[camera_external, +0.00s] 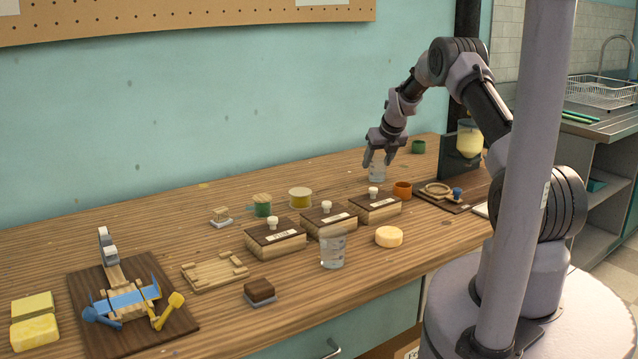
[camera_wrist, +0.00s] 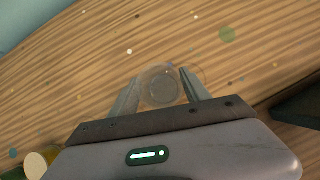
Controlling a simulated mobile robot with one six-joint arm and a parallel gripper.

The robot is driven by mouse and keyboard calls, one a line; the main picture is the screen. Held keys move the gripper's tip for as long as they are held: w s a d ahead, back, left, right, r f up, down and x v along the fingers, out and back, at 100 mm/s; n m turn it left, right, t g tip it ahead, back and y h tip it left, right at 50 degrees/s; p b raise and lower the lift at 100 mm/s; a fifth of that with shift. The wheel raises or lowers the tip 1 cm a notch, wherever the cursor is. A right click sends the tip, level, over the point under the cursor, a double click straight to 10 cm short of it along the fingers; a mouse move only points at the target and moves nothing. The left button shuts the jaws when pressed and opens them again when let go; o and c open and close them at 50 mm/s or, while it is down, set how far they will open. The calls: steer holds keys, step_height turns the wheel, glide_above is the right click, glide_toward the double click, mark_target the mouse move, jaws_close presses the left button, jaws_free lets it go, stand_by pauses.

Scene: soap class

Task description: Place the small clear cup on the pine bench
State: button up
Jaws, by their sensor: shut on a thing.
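The small clear cup (camera_external: 377,173) is at the back right of the pine bench (camera_external: 130,232), upright between my fingers. My gripper (camera_external: 377,161) points down and is shut on this cup. In the wrist view the cup (camera_wrist: 160,88) shows as a round clear rim and base between the two fingers of my gripper (camera_wrist: 159,77), with wood grain behind it. The cup's bottom is at or very near the bench top; I cannot tell whether it touches. A larger clear cup (camera_external: 333,248) with markings stands apart at the front edge.
Three lidded wooden boxes (camera_external: 325,218) stand mid-bench. An orange cup (camera_external: 402,190) and a dark board with a ring (camera_external: 440,195) are close to my gripper on its right. Bare wood lies left of the held cup.

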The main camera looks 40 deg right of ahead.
steer(key=shift+r, duration=0.15)
steer(key=shift+f, duration=0.2)
steer(key=o, duration=1.4)
